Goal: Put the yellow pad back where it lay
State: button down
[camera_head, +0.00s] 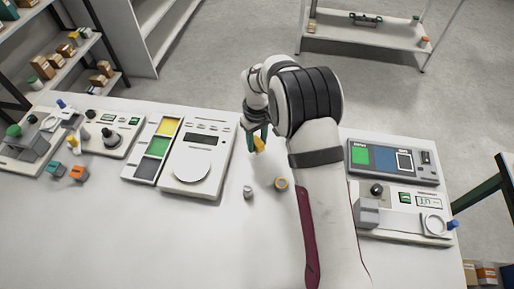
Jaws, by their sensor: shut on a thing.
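My gripper (257,136) points down over the back middle of the white table. It is shut on a small yellow thing, taken as the yellow pad (259,146), which shows just below the fingers. Its shape is partly hidden by the fingers, and I cannot tell whether it touches the table. A tray with yellow, green and grey fields (128,172) lies to the left, beside the white scale (182,186). The scale's round pan (192,166) looks empty.
A grey weight (248,192) and a yellow-rimmed round piece (281,184) stand in front of my gripper. A colour-field panel (424,176) and another instrument (400,226) are at right. Orange and teal blocks (78,173) lie at left. The front middle is clear.

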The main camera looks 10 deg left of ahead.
aim_at(257, 152)
jog(key=shift+f, duration=1.95)
jog(key=shift+f, duration=0.35)
jog(key=shift+f, duration=0.3)
jog(key=shift+c, duration=2.4)
grip_release()
notch_tip(257, 152, up, 13)
jog(key=shift+r, duration=0.15)
jog(key=s+d+r+m+y, duration=0.1)
jog(key=s+d+r+m, duration=0.5)
jog(key=s, duration=0.4)
jog(key=s+d+r+m, duration=0.4)
jog(key=s+d+r, duration=0.25)
jog(key=s, duration=0.35)
jog(key=s+d+f+m, duration=0.1)
jog(key=s, duration=0.2)
jog(key=s+f+m, duration=0.1)
jog(key=s+m, duration=0.1)
jog(key=s, duration=0.2)
jog(key=s+d+f+m, duration=0.1)
jog(key=s, duration=0.3)
jog(key=shift+d+m+y, duration=0.3)
jog(key=shift+y, duration=0.1)
